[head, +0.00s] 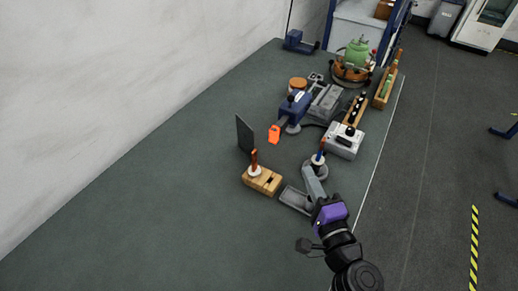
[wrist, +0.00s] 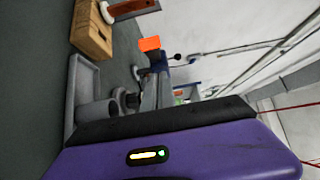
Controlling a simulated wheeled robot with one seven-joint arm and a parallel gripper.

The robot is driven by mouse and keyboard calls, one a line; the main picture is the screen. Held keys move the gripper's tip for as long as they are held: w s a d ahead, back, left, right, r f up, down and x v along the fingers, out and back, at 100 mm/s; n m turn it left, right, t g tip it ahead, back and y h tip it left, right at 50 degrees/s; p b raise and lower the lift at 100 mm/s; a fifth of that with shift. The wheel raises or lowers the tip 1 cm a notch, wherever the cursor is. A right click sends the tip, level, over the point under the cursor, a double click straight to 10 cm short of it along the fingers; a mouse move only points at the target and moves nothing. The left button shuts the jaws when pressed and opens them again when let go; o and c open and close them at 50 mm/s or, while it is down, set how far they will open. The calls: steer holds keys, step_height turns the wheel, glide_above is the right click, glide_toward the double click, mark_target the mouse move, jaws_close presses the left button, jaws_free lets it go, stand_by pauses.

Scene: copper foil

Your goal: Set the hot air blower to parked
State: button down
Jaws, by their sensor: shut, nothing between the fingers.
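What looks like the hot air blower is a blue body (head: 294,104) on a round grey foot, with a bright orange end piece (head: 274,134) angled toward the near left. The orange piece also shows in the wrist view (wrist: 149,44), with part of the blue body behind it. My gripper (head: 308,170), with a purple housing and grey fingers, is at the near right part of the bench. It is shut and empty, nearer than the blower and apart from it. Its fingers partly cover a round grey stand with an upright tool (head: 320,157).
A wooden block (head: 262,181) with an orange-handled tool and a grey tray (head: 296,199) lie near my gripper. A dark upright panel (head: 244,134) stands left of the orange piece. A white box (head: 344,141) stands to the right. The bench's left side is clear.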

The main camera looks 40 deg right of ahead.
steer(key=w, duration=0.1)
steer(key=p, duration=0.4)
glide_toward(278, 132)
steer(key=w+d, duration=0.2)
steer(key=d, duration=0.2)
steer(key=shift+w+a+f+b, duration=0.1)
steer(key=shift+w+a+b, duration=0.25)
steer(key=shift+w, duration=0.5)
steer(key=shift+w+a+f+b, duration=0.15)
steer(key=shift+w+a, duration=0.3)
steer(key=shift+w, duration=0.45)
